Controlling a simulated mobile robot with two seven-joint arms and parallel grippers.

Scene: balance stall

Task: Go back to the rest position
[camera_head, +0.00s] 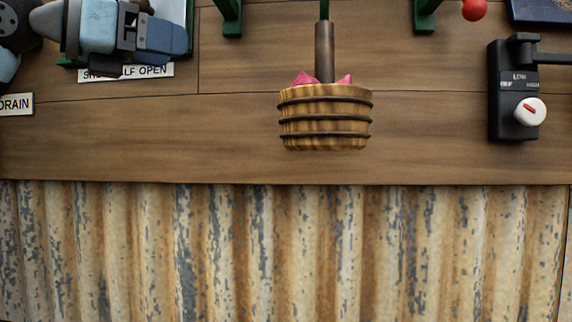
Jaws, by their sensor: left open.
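My right gripper is not in view.
A banded wooden tub (325,120) with pink pieces and a brown post stands mid-counter. A black box (508,110) with a white knob (530,111) is at right. A red ball (474,9) and green feet (425,22) are behind. The front-left counter is clear.

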